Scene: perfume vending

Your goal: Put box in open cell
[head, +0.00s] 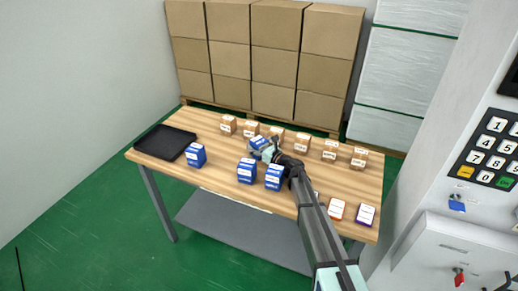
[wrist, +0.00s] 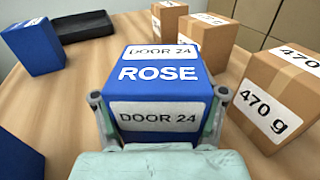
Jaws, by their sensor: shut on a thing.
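My gripper (head: 267,150) is shut on a blue box (head: 257,142). No open cell shows in either view.
Other blue boxes (head: 246,171) stand at the front of the table. Several brown boxes (head: 302,143) line the back, and a black tray (head: 165,142) lies at the left. White boxes (head: 365,215) are front right. A grey machine with a keypad (head: 487,148) stands at the right.

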